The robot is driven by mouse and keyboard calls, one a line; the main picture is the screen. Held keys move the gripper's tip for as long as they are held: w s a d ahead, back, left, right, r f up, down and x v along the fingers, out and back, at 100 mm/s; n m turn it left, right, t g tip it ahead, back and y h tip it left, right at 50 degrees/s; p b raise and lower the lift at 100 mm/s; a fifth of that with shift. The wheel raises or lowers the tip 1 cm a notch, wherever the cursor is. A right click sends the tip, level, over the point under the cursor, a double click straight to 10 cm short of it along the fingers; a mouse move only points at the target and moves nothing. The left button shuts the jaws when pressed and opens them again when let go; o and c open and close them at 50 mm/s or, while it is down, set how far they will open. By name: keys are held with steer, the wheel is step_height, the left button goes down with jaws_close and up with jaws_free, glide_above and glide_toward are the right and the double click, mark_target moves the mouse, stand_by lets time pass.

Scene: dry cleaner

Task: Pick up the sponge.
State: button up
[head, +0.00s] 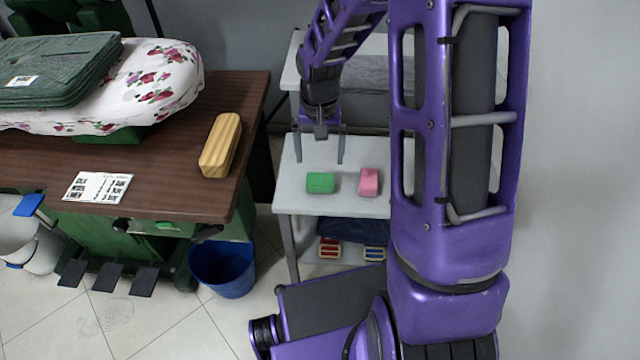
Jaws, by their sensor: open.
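A green block (320,183) with rounded edges, which looks like the sponge, lies on the light grey shelf top (300,206). A pink object (369,182) with a small raised part lies just to its right, apart from it; I cannot tell what it is. My gripper (319,158) points down with its two fingers spread wide and nothing between them. In the picture it is just above the green block, and it appears apart from it. I cannot tell its exact height over the shelf.
A brown table (160,195) on the left holds a wooden block (220,146), a printed card (98,187) and a floral padded board (165,85) with folded green cloth (60,70). A blue bin (222,268) stands below. Brushes (330,248) lie on the lower shelf.

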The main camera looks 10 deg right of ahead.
mark_target(320, 178)
step_height(320, 178, down, 9)
steer(key=shift+f+b, duration=0.1)
steer(key=shift+b, duration=0.7)
steer(key=shift+c, duration=0.3)
steer(key=c, duration=1.1)
step_height(320, 178, up, 10)
steer(key=shift+r+p, duration=0.1)
steer(key=shift+p, duration=0.9)
